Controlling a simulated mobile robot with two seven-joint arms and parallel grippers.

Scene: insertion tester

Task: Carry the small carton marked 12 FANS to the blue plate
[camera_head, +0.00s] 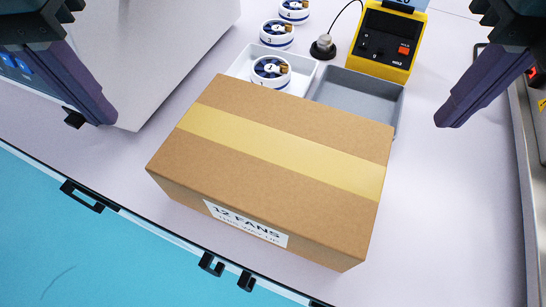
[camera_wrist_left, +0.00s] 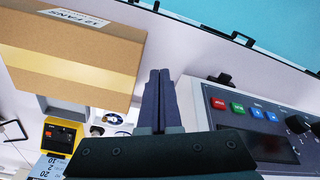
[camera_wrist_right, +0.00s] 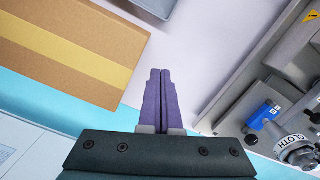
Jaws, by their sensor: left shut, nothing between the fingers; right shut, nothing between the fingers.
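The brown carton marked 12 FANS (camera_head: 310,180) sits on the pale table, closed with a wide yellow tape strip; its label faces the front edge. It also shows in the left wrist view (camera_wrist_left: 100,75) and the right wrist view (camera_wrist_right: 95,22). My left gripper (camera_head: 108,120) is shut and empty, left of the carton and apart from it. My right gripper (camera_head: 445,122) is shut and empty, right of the carton and apart from it. I see no blue plate that I can make out.
Behind the carton are a white tray (camera_head: 240,68) with a fan, a grey tray (camera_head: 370,95), more fans (camera_head: 277,35) and a yellow tester (camera_head: 386,45). A control-panel machine (camera_wrist_left: 260,125) stands left. A container marked CLOTH (camera_wrist_right: 298,150) stands right. Table right of the carton is clear.

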